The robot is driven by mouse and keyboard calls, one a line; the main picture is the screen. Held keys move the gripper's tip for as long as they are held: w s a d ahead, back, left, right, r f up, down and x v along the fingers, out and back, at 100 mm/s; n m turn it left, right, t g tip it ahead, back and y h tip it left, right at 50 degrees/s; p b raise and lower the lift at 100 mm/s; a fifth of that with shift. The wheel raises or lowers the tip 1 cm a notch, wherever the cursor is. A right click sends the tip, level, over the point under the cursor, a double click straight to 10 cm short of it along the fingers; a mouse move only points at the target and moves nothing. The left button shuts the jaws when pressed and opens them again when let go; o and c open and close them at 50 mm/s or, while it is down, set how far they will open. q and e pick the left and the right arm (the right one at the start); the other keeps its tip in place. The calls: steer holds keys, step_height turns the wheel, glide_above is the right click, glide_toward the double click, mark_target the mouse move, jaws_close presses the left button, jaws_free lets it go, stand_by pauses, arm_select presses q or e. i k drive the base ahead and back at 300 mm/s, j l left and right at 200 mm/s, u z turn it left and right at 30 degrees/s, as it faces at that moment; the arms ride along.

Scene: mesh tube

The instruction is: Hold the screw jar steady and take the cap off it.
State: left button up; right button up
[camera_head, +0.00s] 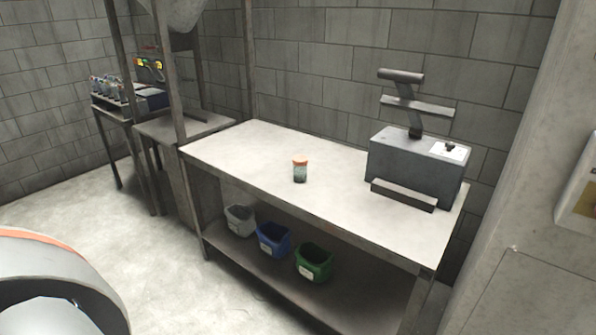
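The screw jar (300,174) stands upright on the light top of the workbench (240,150), near its front edge and left of the grey machine. It is small, with a dark greenish body. An orange cap (300,161) sits on top of it. Neither of my grippers shows in the head view, and nothing touches the jar.
A grey box-shaped machine (415,165) with a bent upright stands on the bench's right part. Grey (240,220), blue (273,240) and green (314,262) bins sit on the lower shelf. Metal posts rise at the bench's left. The benchtop around the jar is clear.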

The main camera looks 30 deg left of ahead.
mark_target(300, 174)
steer(key=j+z, duration=0.1)
steer(key=j, duration=0.9)
steer(key=k+j, duration=0.15)
steer(key=j, duration=0.8)
steer(key=i+z, duration=0.05)
